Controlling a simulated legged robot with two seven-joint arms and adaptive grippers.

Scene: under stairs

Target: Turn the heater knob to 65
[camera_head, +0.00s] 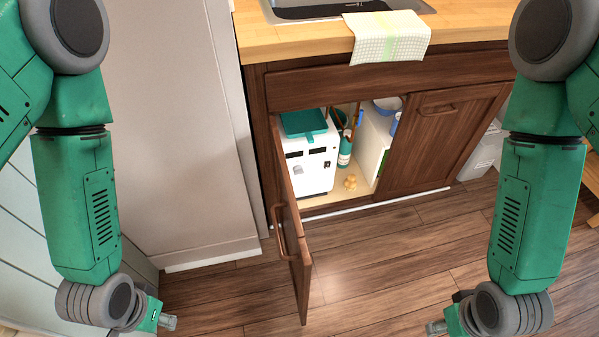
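A white box-shaped heater (311,166) with dark slots and small controls on its front stands inside the open cabinet under the counter. A small grey-white knob-like part (298,170) shows on its front; its setting is too small to read. My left gripper (168,322) is low at the left, in front of the pale wall and well apart from the heater. My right gripper (435,328) is low at the right, above the floor and also apart from the heater. Both look empty, and their fingers are too small to judge.
The left cabinet door (295,235) is swung open towards me, left of the heater. The right cabinet door (432,138) is shut. A towel (388,36) hangs over the counter edge. The wooden floor is clear.

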